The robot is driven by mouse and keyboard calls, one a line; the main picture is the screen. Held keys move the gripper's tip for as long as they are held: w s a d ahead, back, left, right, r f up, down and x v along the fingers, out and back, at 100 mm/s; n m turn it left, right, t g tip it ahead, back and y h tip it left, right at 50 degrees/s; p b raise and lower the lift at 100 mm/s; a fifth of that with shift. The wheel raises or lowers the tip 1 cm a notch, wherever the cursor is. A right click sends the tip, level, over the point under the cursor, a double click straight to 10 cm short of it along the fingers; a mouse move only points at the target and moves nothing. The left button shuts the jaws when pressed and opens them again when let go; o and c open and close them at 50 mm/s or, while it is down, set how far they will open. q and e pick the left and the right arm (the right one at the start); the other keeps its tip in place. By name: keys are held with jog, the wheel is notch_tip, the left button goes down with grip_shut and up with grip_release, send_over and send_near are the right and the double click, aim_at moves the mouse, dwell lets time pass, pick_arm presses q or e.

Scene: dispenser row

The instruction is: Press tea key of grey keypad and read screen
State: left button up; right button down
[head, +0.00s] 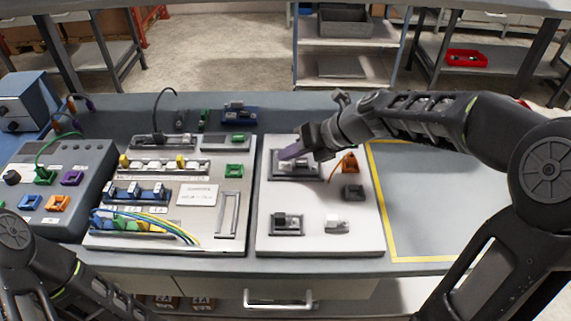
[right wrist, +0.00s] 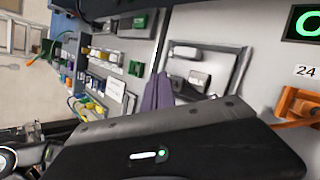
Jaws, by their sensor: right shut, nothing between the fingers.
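My right gripper (head: 290,153) reaches in from the right over the white board, its purple fingers shut and empty. The fingers are at a grey plate (head: 310,176) with pale raised blocks, which may be the grey keypad. In the right wrist view the fingers (right wrist: 157,92) appear beside this plate (right wrist: 232,68); I cannot tell whether they touch it. No tea marking is legible. A dark screen (right wrist: 303,23) at the upper right shows part of a bright green round mark, cut off by the frame. My left gripper is out of view; only its arm shows at lower left.
An orange part (head: 349,163) and a dark block (head: 352,192) sit right of the plate. Another grey fixture (head: 287,224) is nearer. A wired panel (head: 232,182) stands to the left. A yellow-bordered area (head: 425,200) at right is clear.

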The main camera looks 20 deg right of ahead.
aim_at(290, 167)
jog(key=shift+f, duration=0.15)
jog(key=shift+f, duration=0.25)
jog(key=shift+f, duration=0.55)
dwell(0.6)
jog(key=shift+r, duration=0.1)
jog(key=shift+r+p, duration=0.85)
jog(key=shift+p, duration=0.3)
notch_tip(290, 167, up, 5)
jog(key=p, duration=0.6)
